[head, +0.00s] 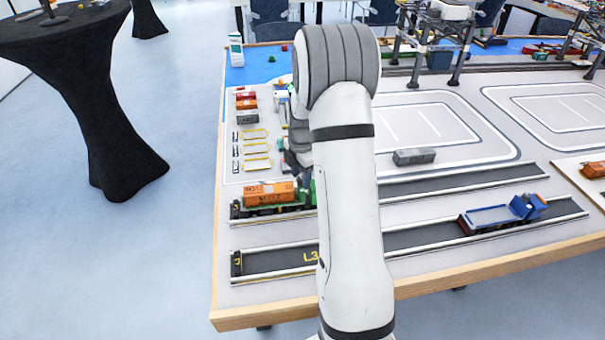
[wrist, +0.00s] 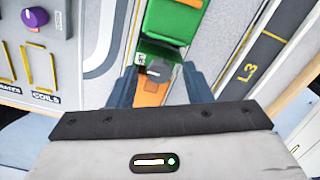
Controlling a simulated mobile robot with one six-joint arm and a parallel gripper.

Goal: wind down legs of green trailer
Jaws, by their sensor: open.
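The green trailer (head: 311,193) stands in the upper of the two near lanes in the head view, with an orange container (head: 268,194) at its left. In the wrist view, the green trailer (wrist: 165,52) runs down the middle, and part of an orange body (wrist: 152,95) shows below it. A small grey knob (wrist: 158,70) sits at the trailer between my fingers, apart from both. My gripper (wrist: 160,78) is open and empty, one finger on each side of the knob. In the head view my arm hides most of the gripper and part of the trailer. The legs cannot be made out.
A blue truck (head: 505,212) stands at the right of the near lane, marked L3 (head: 311,256). A grey container (head: 414,156) lies beyond the lanes. Marked yellow frames (head: 257,148) lie left of my arm. A purple knob (wrist: 36,17) shows at the wrist view's upper left.

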